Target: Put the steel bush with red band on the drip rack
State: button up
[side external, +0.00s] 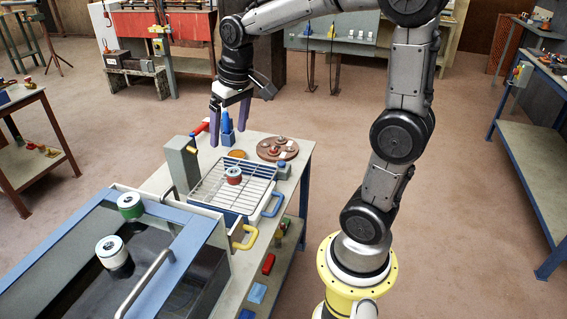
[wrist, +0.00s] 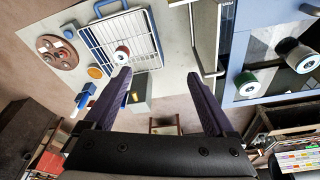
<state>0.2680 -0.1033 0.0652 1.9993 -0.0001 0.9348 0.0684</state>
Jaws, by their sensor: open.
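In the wrist view the red-banded bush (wrist: 122,52) sits on the rack's wires (wrist: 101,36), beyond my fingertips. My gripper (side external: 229,120) is open and empty, with its purple fingers pointing down, above and behind the rack and apart from the bush. In the wrist view my gripper (wrist: 160,80) shows its two fingers wide apart with nothing between them.
A tank with a blue rim (side external: 191,242) stands at front left, with a green-banded bush (side external: 130,206) and a dark-banded bush (side external: 112,252). A grey post (side external: 181,162) stands left of the rack. A brown round plate (side external: 278,149) and blue holder (side external: 228,138) are behind it.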

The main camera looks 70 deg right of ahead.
jog(key=s+a+n+t, duration=0.1)
jog(key=s+a, duration=0.3)
jog(key=s, duration=0.4)
jog(key=s+a+n+t, duration=0.1)
jog(key=s+a+n, duration=0.1)
jog(key=s+a, duration=0.3)
jog(key=s, duration=0.3)
jog(key=shift+n+t+y, duration=0.4)
